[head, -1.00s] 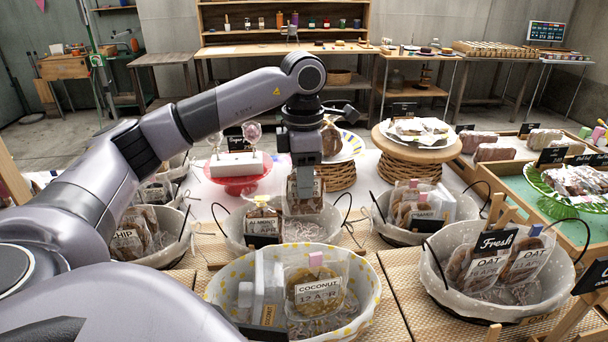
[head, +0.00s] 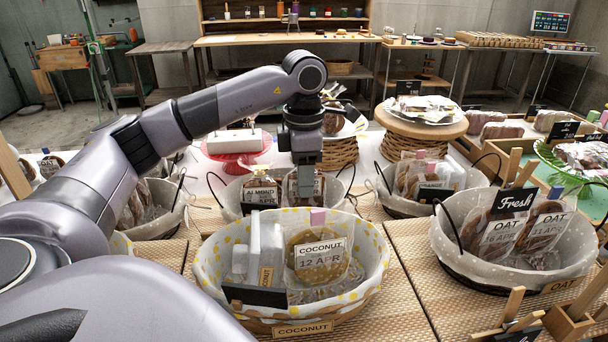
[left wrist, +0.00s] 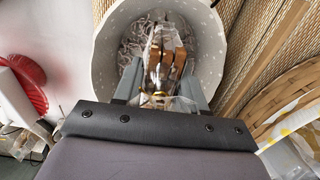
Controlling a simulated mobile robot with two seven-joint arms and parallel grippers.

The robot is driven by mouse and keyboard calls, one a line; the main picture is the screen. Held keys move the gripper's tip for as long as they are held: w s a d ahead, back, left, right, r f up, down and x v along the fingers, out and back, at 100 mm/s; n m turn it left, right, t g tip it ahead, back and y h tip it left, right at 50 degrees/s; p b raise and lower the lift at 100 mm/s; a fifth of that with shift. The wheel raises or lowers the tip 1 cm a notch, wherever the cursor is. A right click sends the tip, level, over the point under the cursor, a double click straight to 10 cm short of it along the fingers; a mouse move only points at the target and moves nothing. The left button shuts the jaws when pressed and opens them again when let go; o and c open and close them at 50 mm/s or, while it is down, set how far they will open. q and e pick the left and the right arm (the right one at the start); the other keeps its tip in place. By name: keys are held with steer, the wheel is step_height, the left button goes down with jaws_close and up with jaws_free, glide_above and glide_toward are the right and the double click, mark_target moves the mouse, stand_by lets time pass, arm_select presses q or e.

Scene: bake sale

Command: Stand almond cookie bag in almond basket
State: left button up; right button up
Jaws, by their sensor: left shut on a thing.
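My left gripper (head: 306,158) points down over the almond basket (head: 231,198), a white-lined basket with a thin dark handle. It is shut on the top of a clear cookie bag (head: 312,189) with a white label. The bag hangs roughly upright at the basket's right part; its lower end is hidden by the coconut basket. Another bag, labelled ALMOND (head: 261,193), stands to its left. In the left wrist view, the held bag (left wrist: 166,63) is between the fingers, within the almond basket's rim (left wrist: 216,63), above clear crinkled filling. My right gripper is not in view.
The coconut basket (head: 376,262), with yellow dots, stands in front. The oat basket (head: 443,245) is at right, another cookie basket (head: 400,207) behind it. Baskets crowd the table closely.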

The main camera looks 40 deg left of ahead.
arm_select(q)
steer(key=shift+f, duration=0.55)
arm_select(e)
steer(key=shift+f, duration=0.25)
arm_select(q)
steer(key=o, duration=0.8)
steer(key=shift+o, duration=0.2)
step_height(320, 180, up, 5)
steer(key=p, duration=0.4)
steer(key=shift+f, duration=0.15)
step_height(320, 180, up, 3)
steer(key=p, duration=0.3)
step_height(320, 180, up, 4)
steer(key=p, duration=0.3)
steer(key=shift+r+p, duration=0.25)
steer(key=shift+p, duration=0.05)
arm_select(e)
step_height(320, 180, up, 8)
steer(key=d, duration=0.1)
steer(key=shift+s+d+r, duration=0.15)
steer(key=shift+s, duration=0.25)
